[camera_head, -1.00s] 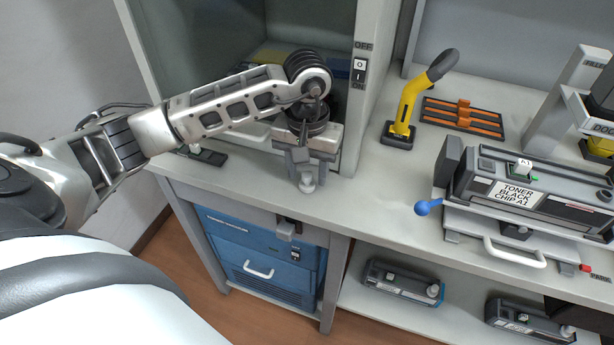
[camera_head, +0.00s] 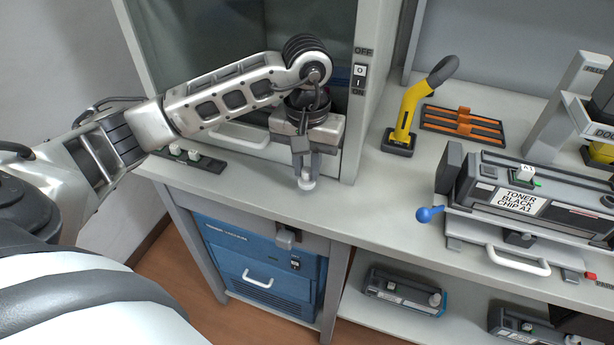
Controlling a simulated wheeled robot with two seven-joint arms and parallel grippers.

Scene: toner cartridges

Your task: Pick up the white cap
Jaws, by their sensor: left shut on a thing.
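The white cap (camera_head: 307,184) is small and pale. It sits between the fingertips of my left gripper (camera_head: 305,176), in front of the cabinet near the counter's front edge. My left gripper points down and is shut on the cap. I cannot tell whether the cap touches the counter. My right gripper does not show.
A dark strip with white pieces (camera_head: 192,156) lies at the counter's left. A toner cartridge (camera_head: 520,195) sits in a holder with a blue knob (camera_head: 423,214) at right. A yellow tool (camera_head: 408,115) stands behind. Cartridges (camera_head: 402,290) lie on the lower shelf.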

